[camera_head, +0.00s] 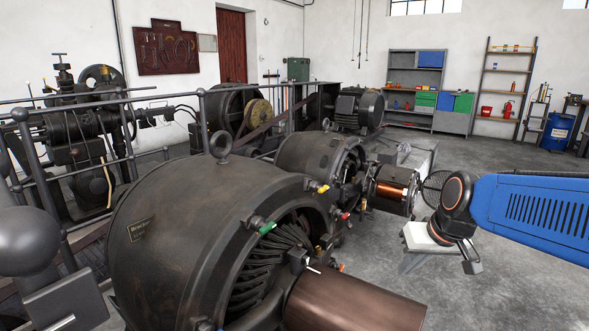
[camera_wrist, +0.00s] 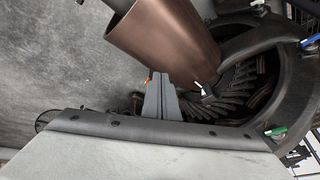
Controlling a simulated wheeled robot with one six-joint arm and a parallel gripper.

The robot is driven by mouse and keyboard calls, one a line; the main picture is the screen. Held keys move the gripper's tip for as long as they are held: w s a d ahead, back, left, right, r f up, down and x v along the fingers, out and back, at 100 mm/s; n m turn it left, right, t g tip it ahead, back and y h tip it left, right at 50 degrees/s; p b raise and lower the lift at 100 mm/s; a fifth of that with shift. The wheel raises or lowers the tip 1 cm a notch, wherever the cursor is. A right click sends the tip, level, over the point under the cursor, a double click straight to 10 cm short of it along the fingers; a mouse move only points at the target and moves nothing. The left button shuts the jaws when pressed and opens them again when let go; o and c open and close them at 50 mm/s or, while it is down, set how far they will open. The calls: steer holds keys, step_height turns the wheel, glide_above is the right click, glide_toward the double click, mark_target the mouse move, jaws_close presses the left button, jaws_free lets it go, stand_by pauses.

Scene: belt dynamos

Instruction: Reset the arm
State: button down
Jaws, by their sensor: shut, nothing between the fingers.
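My gripper (camera_wrist: 163,78) shows in the wrist view as two grey fingers pressed together with nothing between them. Behind the fingertips are a copper-brown cylinder (camera_wrist: 165,42) and the open, slatted end of a dark dynamo (camera_wrist: 240,85). In the head view my gripper (camera_head: 408,264) hangs below the end of my blue arm at the right, over the grey floor. It is to the right of the large dynamo (camera_head: 185,235) and appears apart from it.
The large dynamo and its brown cylinder (camera_head: 350,300) fill the near left and middle. A second dynamo (camera_head: 310,155) stands behind. Metal railings (camera_head: 125,140) enclose machinery at left. Shelves (camera_head: 410,75) and a blue barrel (camera_head: 557,130) stand at the back. Open floor lies at right.

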steer(key=s+d+f, duration=0.1)
steer(key=s, duration=0.7)
steer(key=s+d+f+h, duration=0.1)
steer(key=s+f, duration=0.1)
steer(key=s, duration=0.7)
steer(key=shift+s+d+f+h, duration=0.15)
steer(key=shift+d+f+h, duration=0.1)
steer(key=shift+h, duration=0.05)
